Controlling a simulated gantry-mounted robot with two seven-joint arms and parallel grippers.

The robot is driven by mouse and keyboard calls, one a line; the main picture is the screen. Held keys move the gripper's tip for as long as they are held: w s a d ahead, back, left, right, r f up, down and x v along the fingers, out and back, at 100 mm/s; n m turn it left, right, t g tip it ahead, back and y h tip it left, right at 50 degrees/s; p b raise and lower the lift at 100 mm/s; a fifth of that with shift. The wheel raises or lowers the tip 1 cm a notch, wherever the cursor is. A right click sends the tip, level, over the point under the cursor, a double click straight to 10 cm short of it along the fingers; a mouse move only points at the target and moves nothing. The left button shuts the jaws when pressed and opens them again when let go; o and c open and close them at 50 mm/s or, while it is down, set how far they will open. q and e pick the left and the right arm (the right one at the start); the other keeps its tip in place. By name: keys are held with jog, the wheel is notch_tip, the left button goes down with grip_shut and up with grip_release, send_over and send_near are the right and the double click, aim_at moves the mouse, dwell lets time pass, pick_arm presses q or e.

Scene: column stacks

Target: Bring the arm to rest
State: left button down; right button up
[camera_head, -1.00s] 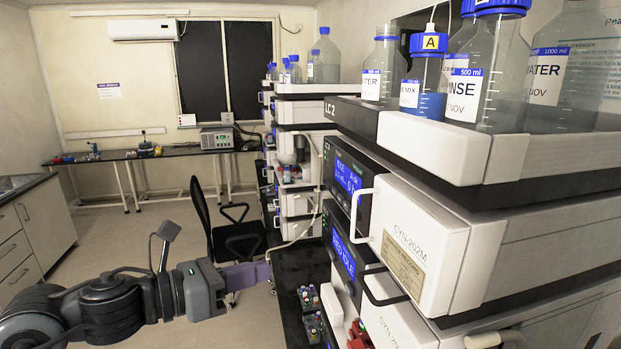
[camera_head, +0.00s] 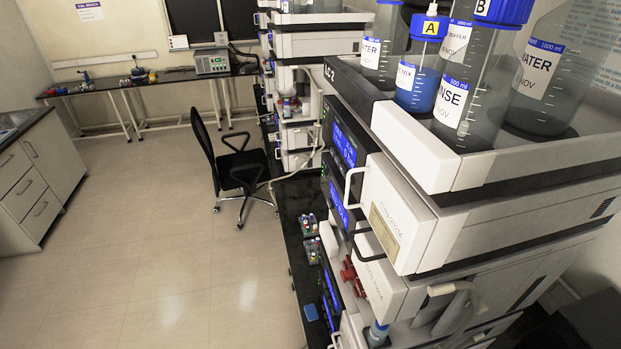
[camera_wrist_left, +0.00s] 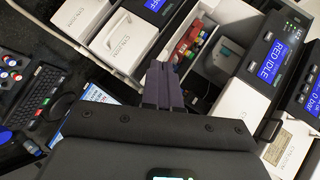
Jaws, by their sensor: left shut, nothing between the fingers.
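My left gripper (camera_wrist_left: 163,85) shows in the left wrist view. Its two purple-grey fingers are together, with nothing held between them. It points toward the instrument stack, near an open compartment holding small red, green and yellow items (camera_wrist_left: 190,45). I cannot tell whether it touches anything. Neither arm shows in the head view. My right gripper is in no view.
An instrument stack with white door handles (camera_head: 357,190) fills the right side, with solvent bottles (camera_head: 425,65) on top. A narrow black bench (camera_head: 290,205) holds small vial racks. A black chair (camera_head: 240,165) stands left of it. The floor at left is clear.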

pick_arm(q)
jog(key=s+a+f+n+g+y, duration=0.1)
jog(key=s+a+n+g+y, duration=0.2)
jog(key=s+a+n, duration=0.3)
jog(key=s+a+f+n+g+y+p, duration=0.1)
jog(key=s+a+n+g+y, duration=0.3)
jog(key=n, duration=1)
jog(key=s+a+f, duration=0.1)
jog(key=s+a, duration=0.2)
jog(key=a, duration=0.1)
jog(key=shift+a, duration=0.35)
jog(key=shift+s, duration=0.1)
